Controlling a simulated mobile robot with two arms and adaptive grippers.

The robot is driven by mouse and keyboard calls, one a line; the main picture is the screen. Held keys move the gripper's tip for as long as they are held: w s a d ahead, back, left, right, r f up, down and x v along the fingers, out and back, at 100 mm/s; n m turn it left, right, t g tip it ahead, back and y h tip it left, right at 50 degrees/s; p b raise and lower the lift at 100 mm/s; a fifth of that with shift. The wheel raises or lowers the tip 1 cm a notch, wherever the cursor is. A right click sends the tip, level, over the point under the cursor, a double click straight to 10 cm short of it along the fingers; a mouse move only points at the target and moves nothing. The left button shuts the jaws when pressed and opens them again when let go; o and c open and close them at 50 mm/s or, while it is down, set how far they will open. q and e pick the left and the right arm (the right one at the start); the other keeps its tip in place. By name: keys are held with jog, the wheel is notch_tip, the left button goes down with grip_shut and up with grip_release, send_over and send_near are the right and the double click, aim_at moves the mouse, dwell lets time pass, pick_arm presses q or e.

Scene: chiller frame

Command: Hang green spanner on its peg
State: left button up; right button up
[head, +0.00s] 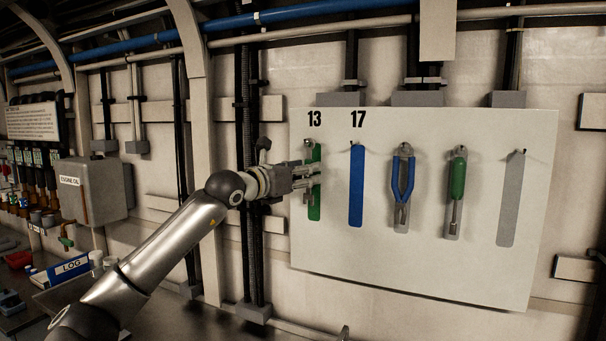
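The green spanner-shaped strip (315,207) is under the number 13 on the white tool board. Whether it is a painted outline or the spanner itself is hard to tell. A small greyish piece shows at its top near the peg, and another grey piece shows low at its left edge; these may be parts of a spanner in front of it. My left gripper (313,175) reaches in from the left, with its fingers over the strip's middle. The fingers hide that part, so I cannot tell whether they grip anything. My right gripper is not in view.
The white board (440,270) also carries a bare blue strip (355,190) under 17, blue-handled pliers (402,178), a green-handled screwdriver (458,180) and a bare grey strip (512,200). Vertical pipes (248,230) stand left of the board. A grey tank (95,190) hangs further left.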

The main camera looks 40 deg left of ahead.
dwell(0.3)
pick_arm(q)
jog(key=s, duration=1.2)
jog(key=shift+d, duration=0.25)
dwell(0.3)
